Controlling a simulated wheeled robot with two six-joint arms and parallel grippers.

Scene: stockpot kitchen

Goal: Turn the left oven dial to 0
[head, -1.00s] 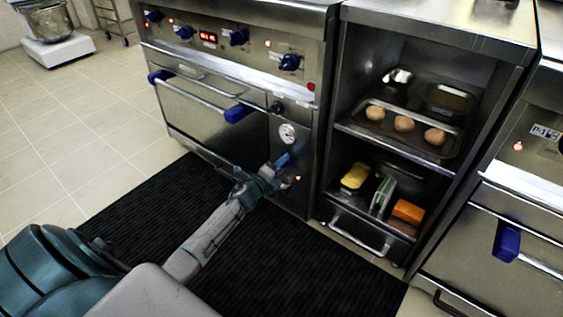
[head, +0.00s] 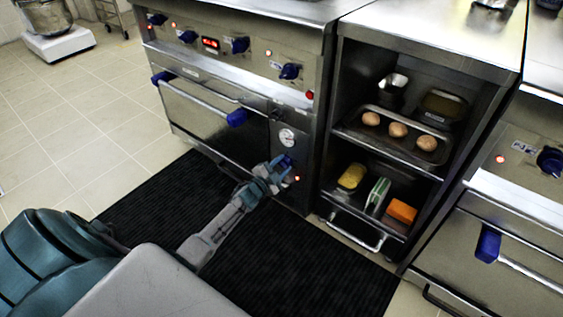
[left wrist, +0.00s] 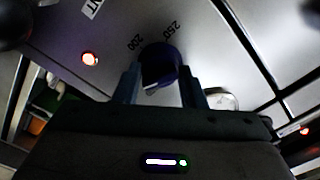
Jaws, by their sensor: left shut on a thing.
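The left oven dial (head: 288,159) is a blue knob low on the oven's front panel, below a round white gauge. In the left wrist view the dial (left wrist: 160,66) is dark blue and sits between the two fingers, with the marks 200 and 250 on the panel beyond it. My left gripper (head: 281,166) is at the panel, shut on the dial; its fingers flank the knob in the left wrist view (left wrist: 160,88). The dial's pointer and the 0 mark cannot be made out. My right gripper is not in view.
The oven door handle (head: 200,104) is left of my gripper. A red light (head: 297,178) glows beside the dial. An open shelf unit (head: 330,150) with a tray and several items stands to the right. A black mat (head: 270,260) covers the floor in front.

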